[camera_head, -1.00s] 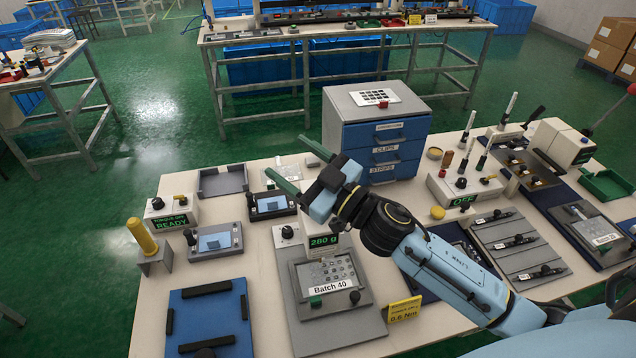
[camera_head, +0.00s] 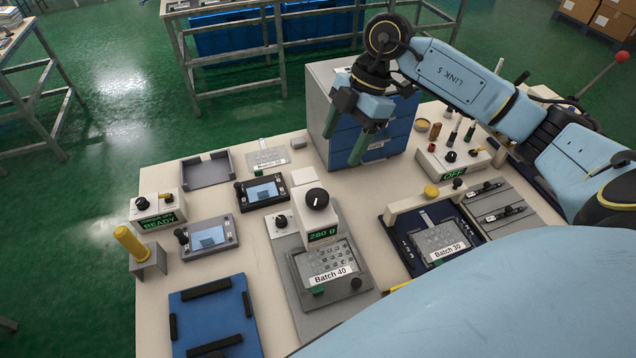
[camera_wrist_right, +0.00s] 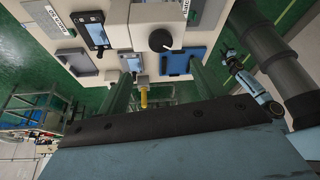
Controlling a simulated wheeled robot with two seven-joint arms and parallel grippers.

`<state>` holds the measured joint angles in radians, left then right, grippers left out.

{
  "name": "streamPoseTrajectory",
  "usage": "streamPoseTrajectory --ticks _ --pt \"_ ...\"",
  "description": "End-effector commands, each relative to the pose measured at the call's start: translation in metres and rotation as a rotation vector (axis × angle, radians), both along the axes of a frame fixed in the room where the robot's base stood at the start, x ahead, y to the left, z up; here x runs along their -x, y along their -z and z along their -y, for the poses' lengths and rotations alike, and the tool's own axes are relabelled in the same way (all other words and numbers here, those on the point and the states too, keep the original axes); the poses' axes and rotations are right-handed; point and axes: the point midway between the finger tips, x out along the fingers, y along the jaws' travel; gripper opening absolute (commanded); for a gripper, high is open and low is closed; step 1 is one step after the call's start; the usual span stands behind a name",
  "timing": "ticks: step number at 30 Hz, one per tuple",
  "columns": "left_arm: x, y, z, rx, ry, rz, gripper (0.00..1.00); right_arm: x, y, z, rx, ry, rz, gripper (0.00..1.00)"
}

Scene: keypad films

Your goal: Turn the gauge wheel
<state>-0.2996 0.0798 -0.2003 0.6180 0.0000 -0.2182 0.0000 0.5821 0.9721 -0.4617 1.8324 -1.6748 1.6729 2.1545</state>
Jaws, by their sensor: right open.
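The gauge wheel appears to be the black knob (camera_head: 317,198) on top of the white gauge unit (camera_head: 318,221), whose green display reads 280 g.
The drawer cabinet (camera_head: 327,96) stands behind the gauge. A tray labelled Batch 40 (camera_head: 321,265) lies in front of it; one labelled Batch 30 (camera_head: 438,240) lies to the right. Small screen devices (camera_head: 264,192) stand to the left. A blue fixture (camera_head: 212,316) lies front left.

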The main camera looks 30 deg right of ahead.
Motion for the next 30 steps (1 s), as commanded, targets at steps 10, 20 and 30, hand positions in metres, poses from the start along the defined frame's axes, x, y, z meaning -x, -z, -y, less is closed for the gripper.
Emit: streamPoseTrajectory --ticks 10,20,30 --pt "0.0 -0.008 0.0 0.0 0.0 0.0 0.45 0.001 0.061 -0.027 -0.007 -0.003 -0.005 0.68" --pt "-0.001 -0.012 0.0 0.0 0.0 0.0 0.45 0.0 0.11 -0.047 -0.007 -0.003 -0.002 0.68" --pt "-0.001 -0.013 0.0 0.0 0.0 0.0 0.45 0.0 0.119 -0.051 -0.006 -0.004 0.002 0.68"
